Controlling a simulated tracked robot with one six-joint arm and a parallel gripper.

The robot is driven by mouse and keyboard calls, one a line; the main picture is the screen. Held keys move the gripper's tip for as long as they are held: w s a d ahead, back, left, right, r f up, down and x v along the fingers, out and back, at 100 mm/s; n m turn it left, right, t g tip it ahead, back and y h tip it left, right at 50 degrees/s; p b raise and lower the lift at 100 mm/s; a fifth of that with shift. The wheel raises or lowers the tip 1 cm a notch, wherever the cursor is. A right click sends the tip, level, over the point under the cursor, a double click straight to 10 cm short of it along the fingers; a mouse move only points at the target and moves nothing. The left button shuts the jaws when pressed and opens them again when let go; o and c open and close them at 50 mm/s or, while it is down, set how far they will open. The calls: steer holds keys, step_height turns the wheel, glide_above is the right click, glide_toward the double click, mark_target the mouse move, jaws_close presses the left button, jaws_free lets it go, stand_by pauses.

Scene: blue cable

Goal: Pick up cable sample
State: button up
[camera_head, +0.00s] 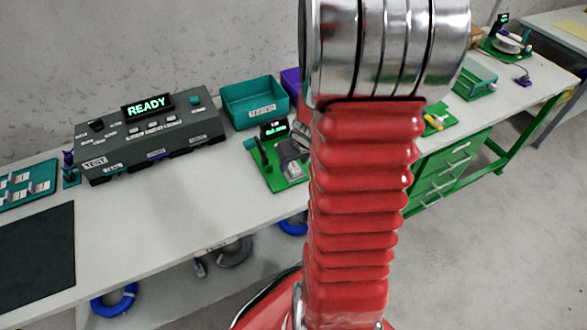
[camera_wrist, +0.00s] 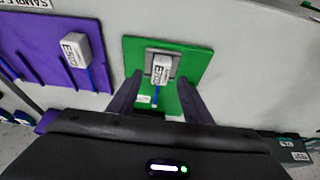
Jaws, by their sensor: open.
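In the wrist view, a grey labelled block (camera_wrist: 161,68) with a blue cable below it sits in a grey holder on a green board (camera_wrist: 196,62). A second grey labelled block (camera_wrist: 75,48) with a blue cable lies on a purple board (camera_wrist: 40,38) to the left. My gripper (camera_wrist: 160,82) is open and empty. Its two dark fingers reach toward the green board, one on each side of the block there. I cannot tell how far above the board they are. In the head view, my red arm hides my gripper.
In the head view, a grey test unit (camera_head: 150,140) reading READY stands on the white bench, beside a teal bin (camera_head: 252,103). A green board (camera_head: 268,178) with a small display lies near my arm. A blue coil (camera_head: 114,300) hangs below the bench. A dark mat (camera_head: 40,255) lies left.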

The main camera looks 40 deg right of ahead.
mark_target(293, 167)
steer(key=shift+x, duration=0.9)
steer(key=shift+c, duration=0.2)
jaws_close()
steer(key=shift+r, duration=0.2)
step_height(293, 167, up, 10)
steer(key=shift+f, duration=0.15)
stand_by(0.5)
stand_by(0.5)
